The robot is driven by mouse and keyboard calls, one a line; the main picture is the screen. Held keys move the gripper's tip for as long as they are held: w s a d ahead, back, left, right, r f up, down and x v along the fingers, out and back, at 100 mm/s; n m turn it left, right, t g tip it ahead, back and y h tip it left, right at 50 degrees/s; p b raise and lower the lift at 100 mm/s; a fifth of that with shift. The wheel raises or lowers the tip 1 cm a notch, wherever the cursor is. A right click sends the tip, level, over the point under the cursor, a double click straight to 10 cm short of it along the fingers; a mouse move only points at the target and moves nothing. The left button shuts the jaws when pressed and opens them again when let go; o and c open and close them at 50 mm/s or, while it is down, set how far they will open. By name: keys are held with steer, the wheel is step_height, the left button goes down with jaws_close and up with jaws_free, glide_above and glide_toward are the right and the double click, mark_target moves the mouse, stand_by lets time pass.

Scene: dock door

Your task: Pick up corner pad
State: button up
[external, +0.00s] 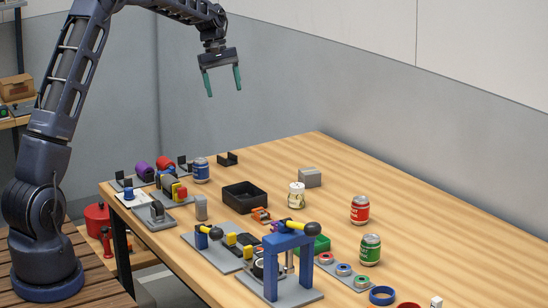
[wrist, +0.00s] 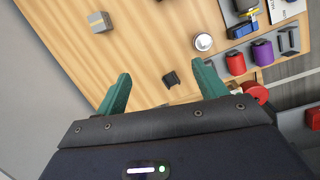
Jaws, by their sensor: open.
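A small black angled piece (external: 227,159), which looks like the corner pad, lies on the wooden table near its far left edge. In the wrist view it (wrist: 171,79) shows between and beyond my two fingertips, well below them. My gripper (external: 224,88) is high above the table's far left end, pointing down. Its two green fingers are wide apart with nothing between them, as the wrist view also shows (wrist: 162,72). Nothing hides the black piece.
A blue can (external: 201,170) stands just left of the black piece. A black open bin (external: 244,198) and a grey block (external: 309,178) are to its right. Purple (external: 145,170) and red rolls (external: 165,163) sit on the left.

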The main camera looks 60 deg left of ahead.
steer(key=w+a+f+n+h, duration=0.1)
steer(key=w+a+f+n, duration=0.35)
steer(key=a+f, duration=1.05)
glide_toward(229, 162)
steer(key=shift+s+f+h, duration=0.15)
steer(key=shift+f+h, duration=0.15)
steer(key=shift+f, duration=0.25)
steer(key=shift+w+x, duration=0.2)
steer(key=shift+x, duration=2.55)
steer(key=shift+r, duration=0.1)
steer(key=c, duration=1.1)
steer(key=shift+o, duration=0.2)
